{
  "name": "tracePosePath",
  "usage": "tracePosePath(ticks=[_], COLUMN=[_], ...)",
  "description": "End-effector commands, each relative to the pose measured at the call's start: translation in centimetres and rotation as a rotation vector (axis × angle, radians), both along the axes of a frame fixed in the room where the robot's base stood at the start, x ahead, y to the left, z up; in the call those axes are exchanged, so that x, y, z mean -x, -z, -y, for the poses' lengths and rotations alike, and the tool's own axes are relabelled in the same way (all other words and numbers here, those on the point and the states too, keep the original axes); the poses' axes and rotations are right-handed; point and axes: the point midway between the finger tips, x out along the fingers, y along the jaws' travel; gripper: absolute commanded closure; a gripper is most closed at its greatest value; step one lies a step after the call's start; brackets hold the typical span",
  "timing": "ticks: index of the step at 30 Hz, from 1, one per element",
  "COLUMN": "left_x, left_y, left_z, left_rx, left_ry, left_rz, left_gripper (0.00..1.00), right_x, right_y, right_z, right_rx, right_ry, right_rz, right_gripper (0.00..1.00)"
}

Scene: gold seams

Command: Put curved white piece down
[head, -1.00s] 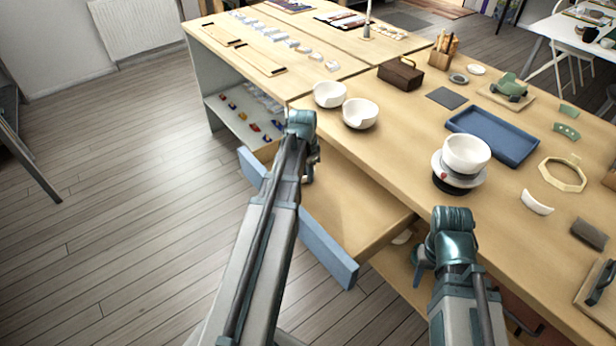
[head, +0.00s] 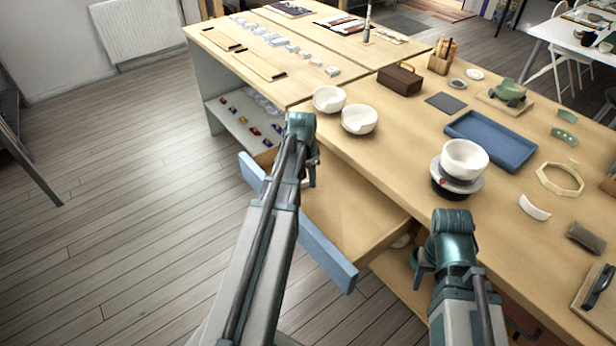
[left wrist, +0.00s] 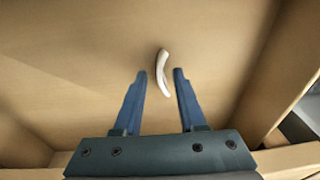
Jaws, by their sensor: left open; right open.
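A slim curved white piece (left wrist: 162,75) lies on a bare wooden surface, apparently the floor of the open drawer (head: 350,215). In the left wrist view it is seen between and just beyond the fingertips of my left gripper (left wrist: 160,71). Gaps show on both sides, so the fingers do not hold it. In the head view my left gripper (head: 312,178) hangs over the drawer, and the piece is hidden there. My right gripper (head: 420,272) is at the table's front edge, its fingers partly hidden. Another curved white piece (head: 535,207) lies on the table's right part.
Two white bowls (head: 359,119) stand behind the drawer. A white bowl (head: 464,158) sits on a stack near a blue tray (head: 491,140). An octagonal wooden frame (head: 560,180) lies to the right. In the left wrist view drawer walls (left wrist: 280,75) flank the gripper.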

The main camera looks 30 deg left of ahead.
Motion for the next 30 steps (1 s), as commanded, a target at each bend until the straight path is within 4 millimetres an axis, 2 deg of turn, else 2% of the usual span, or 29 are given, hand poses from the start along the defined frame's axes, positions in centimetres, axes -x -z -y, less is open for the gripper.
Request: tracePosePath(ticks=[1, 18, 23, 30], left_x=[0.1, 1.2, 1.4, 1.4], left_y=[-1.2, -9.7, -10.7, -10.7], left_z=[0.0, 0.1, 0.1, 0.1], left_rx=[0.000, 0.000, 0.000, 0.000], left_ry=[0.000, 0.000, 0.000, 0.000], left_rz=[0.000, 0.000, 0.000, 0.000], left_gripper=[0.60, 0.60, 0.60, 0.60], right_x=[0.0, 0.0, 0.0, 0.0], right_y=[-1.2, -9.7, -10.7, -10.7], right_z=[0.0, 0.0, 0.0, 0.0], right_rx=[0.000, 0.000, 0.000, 0.000], right_ry=[0.000, 0.001, 0.001, 0.001], right_rz=[0.000, 0.000, 0.000, 0.000], right_gripper=[0.50, 0.50, 0.50, 0.50])
